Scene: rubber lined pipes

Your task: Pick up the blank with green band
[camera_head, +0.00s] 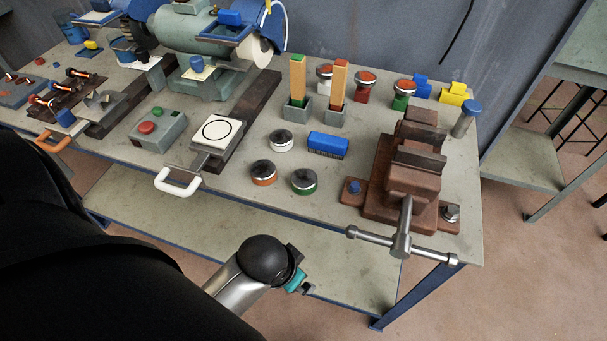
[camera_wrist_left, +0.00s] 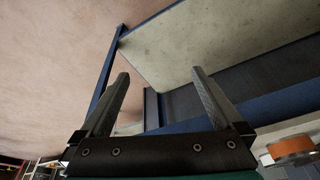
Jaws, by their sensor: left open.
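The blank with a green band (camera_head: 304,182) is a short round piece with a dark top and pale rim, standing on the bench near its front edge. An orange-banded blank (camera_head: 263,173) is to its left, and a white-banded blank (camera_head: 281,141) is behind. My left gripper (camera_head: 307,287) is low in front of the bench's front edge, apart from the blanks. The left wrist view shows its two fingers (camera_wrist_left: 160,92) spread with nothing between them. An orange-banded piece (camera_wrist_left: 290,147) shows at that view's lower right; the green band is not visible there. My right gripper is not in view.
A brown vise (camera_head: 410,180) with a crossbar handle stands to the right. A blue block (camera_head: 328,143) lies behind the blanks. A plate with a white handle (camera_head: 178,181) is to the left.

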